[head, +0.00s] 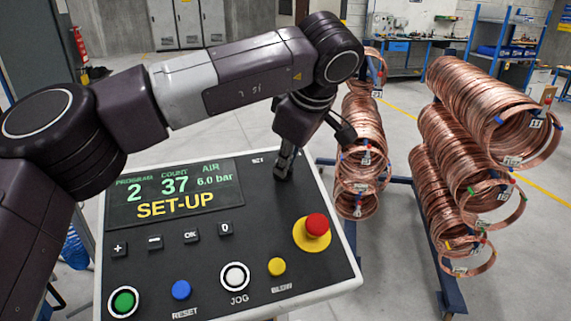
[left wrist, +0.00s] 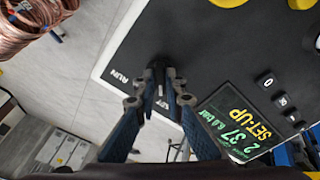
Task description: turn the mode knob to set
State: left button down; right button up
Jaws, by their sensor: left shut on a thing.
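The control panel (head: 262,262) has a dark face with a light rim. Its display (head: 175,196) reads SET-UP in yellow, with program 2, count 37 and air 6.0 bar. The small black mode knob (left wrist: 158,66) sits near the panel's far edge, between the printed words RUN and SET in the left wrist view. My left gripper (head: 284,168) reaches down from above and is shut on the knob, its fingers on either side. The fingers hide much of the knob, so its pointer cannot be made out. My right gripper is not in view.
A red emergency stop (head: 317,225) on a yellow base stands just nearer than the knob. Green, blue, white and yellow buttons line the panel's near side, with small black keys below the display. Copper tube coils (head: 480,150) hang on racks to the right.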

pick_arm(q)
jog(key=shift+r+n, duration=0.1)
jog(key=shift+n, duration=0.3)
jog(key=c, duration=2)
grip_release()
jog(key=v, duration=1.2)
